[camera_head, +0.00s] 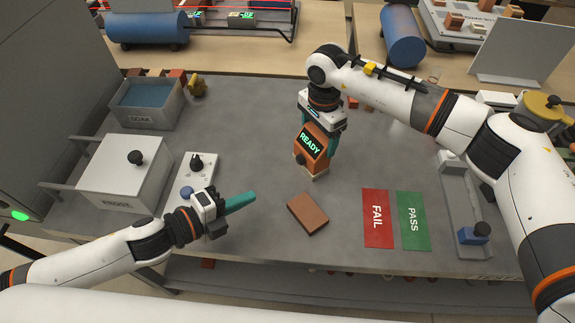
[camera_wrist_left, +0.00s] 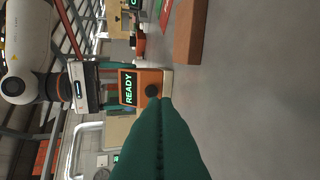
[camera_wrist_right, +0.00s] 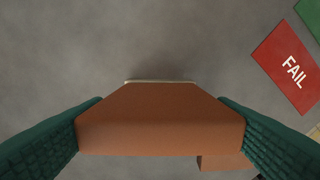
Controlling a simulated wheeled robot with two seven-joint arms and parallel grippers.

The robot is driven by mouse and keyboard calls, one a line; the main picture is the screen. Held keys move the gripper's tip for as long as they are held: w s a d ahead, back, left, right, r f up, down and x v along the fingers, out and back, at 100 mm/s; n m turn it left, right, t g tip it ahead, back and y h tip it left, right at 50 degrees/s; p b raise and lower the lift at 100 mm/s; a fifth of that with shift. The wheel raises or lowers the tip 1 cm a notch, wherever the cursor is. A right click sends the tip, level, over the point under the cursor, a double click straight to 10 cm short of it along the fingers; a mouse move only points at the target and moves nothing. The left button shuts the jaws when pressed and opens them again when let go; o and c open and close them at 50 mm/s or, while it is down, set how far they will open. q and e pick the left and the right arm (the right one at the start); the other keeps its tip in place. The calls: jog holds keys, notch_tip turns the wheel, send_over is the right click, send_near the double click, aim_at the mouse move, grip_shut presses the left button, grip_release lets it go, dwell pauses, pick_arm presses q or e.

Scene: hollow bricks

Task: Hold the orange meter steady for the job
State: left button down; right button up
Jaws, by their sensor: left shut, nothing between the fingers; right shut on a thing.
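The orange meter (camera_head: 312,143), its screen reading READY, is upright between the teal fingers of my right gripper (camera_head: 320,138). The left wrist view shows it sideways (camera_wrist_left: 150,78), with a dark knob and a pale base. In the right wrist view the fingers press both sides of the meter (camera_wrist_right: 160,122). I cannot tell whether its base touches the bench. My left gripper (camera_head: 240,203) is shut and empty, low over the bench, pointing right; its closed fingers (camera_wrist_left: 160,140) fill the lower middle of the left wrist view. A brown brick (camera_head: 308,214) lies between the grippers, in front of the meter.
Red FAIL (camera_head: 377,218) and green PASS (camera_head: 413,221) mats lie to the right, beside a grey fixture with a blue block (camera_head: 474,233). At left are the FROST box (camera_head: 122,172), the SOAK bin (camera_head: 148,105) and a knobbed panel (camera_head: 197,178). The middle back is mostly clear.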

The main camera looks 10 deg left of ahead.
pick_arm(q)
jog(key=shift+w+a+f+t, duration=0.2)
jog(key=shift+w+a+t, duration=0.1)
jog(key=shift+w+a, duration=0.5)
jog(key=shift+d, duration=0.1)
send_near(298, 162)
jog(key=x, duration=0.5)
jog(key=shift+d+f, duration=0.1)
jog(key=shift+f, duration=0.1)
jog(key=shift+w+d, duration=0.5)
jog(key=shift+w, duration=0.05)
